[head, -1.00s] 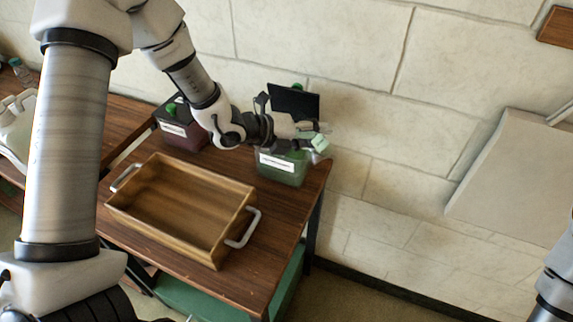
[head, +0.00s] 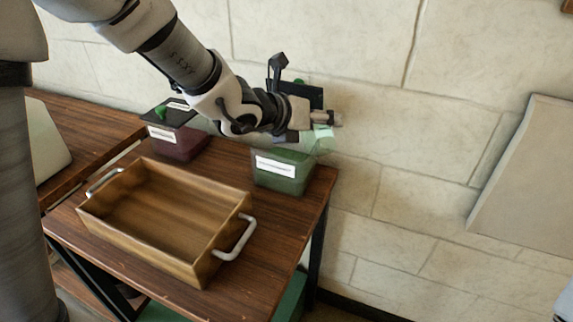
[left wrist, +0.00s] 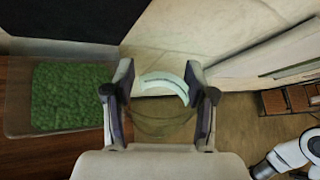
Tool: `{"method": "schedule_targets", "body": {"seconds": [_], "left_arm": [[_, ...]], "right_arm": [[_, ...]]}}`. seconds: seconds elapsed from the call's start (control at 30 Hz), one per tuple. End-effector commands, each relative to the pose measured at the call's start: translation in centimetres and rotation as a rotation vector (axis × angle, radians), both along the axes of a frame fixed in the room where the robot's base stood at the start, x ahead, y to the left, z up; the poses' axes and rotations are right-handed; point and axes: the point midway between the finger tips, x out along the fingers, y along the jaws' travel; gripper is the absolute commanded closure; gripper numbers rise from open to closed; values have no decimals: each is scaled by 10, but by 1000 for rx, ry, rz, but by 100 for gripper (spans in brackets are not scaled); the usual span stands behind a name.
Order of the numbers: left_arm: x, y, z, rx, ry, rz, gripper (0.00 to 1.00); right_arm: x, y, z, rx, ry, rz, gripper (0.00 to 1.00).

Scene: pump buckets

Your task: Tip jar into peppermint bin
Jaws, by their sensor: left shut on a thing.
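My left gripper (head: 325,121) is shut on a clear jar with a pale green label (head: 322,131). The jar is between both fingers in the left wrist view (left wrist: 165,118); I cannot tell what is in it. A green bin with a white label (head: 282,172) stands at the table's right back corner; its print is too small to read. In the left wrist view the bin is open and holds green bits (left wrist: 75,97). The jar is above and to the right of the bin in the head view, apart from it.
A dark red bin (head: 178,140) with a black lid and green knob stands further left. An empty wooden tray (head: 165,218) with metal handles lies in front. A stone wall (head: 420,140) is behind the table. The green bin's dark lid (head: 312,95) stands raised.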

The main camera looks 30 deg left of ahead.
Motion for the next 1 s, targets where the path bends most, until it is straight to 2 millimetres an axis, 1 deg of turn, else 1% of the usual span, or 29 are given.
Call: {"method": "schedule_targets", "body": {"seconds": [0.2,0.5,0.57,0.87,1.0], "left_arm": [[0,0,5,-2,-2,0,95],[0,0,40,-2,-2,0,95],[0,0,43,-3,-2,0,95],[0,0,40,0,-2,0,95],[1,-1,35,40,-25,-2,95]], "right_arm": [[0,0,4,0,0,0,49],[0,0,29,0,0,0,49],[0,0,30,0,0,0,49],[0,0,26,0,0,0,49],[0,0,8,0,0,0,49]]}}
